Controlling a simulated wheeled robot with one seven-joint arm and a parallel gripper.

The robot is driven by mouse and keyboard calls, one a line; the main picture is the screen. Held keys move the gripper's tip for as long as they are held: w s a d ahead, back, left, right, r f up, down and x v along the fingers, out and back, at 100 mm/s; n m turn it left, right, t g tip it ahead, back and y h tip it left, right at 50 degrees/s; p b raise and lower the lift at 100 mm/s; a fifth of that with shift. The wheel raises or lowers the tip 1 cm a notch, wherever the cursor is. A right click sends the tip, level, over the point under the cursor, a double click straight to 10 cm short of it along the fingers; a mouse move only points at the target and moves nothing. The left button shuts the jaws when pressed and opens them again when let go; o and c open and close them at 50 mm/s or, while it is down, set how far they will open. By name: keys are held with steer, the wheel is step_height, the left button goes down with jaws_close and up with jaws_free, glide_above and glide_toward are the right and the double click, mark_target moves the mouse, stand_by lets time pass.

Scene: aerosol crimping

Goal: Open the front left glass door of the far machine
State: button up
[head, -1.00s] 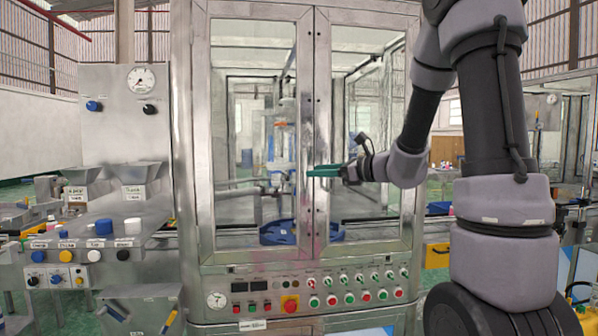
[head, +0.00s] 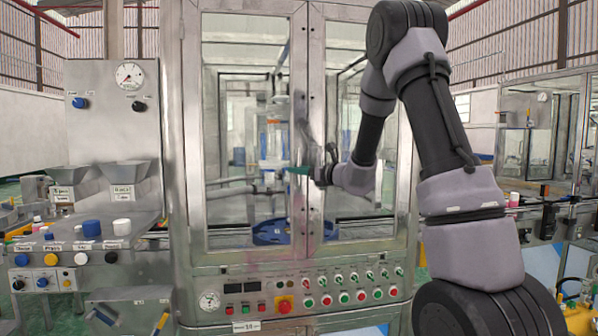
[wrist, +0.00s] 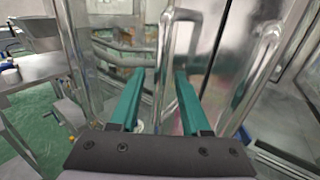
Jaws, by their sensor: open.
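The machine with the glass doors stands straight ahead in the head view. Its front left glass door (head: 246,120) is a metal-framed pane and looks closed, with its edge meeting the front right glass door (head: 345,205). My gripper (head: 292,170) is at the seam between the doors, partly hidden by my own arm. In the wrist view my gripper (wrist: 160,72) has its two teal fingers apart. An upright metal bar handle (wrist: 166,62) shows between the fingers; I cannot tell if they touch it. A second bar handle (wrist: 252,72) stands to the right.
A control panel (head: 310,287) with buttons and a red emergency stop runs below the doors. A steel station with hoppers (head: 122,172), coloured caps and a gauge stands at the left. Another glazed machine (head: 540,125) is at the right.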

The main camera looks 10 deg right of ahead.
steer(key=shift+w+a, duration=0.15)
steer(key=shift+w, duration=0.05)
jaws_close()
stand_by(1.4)
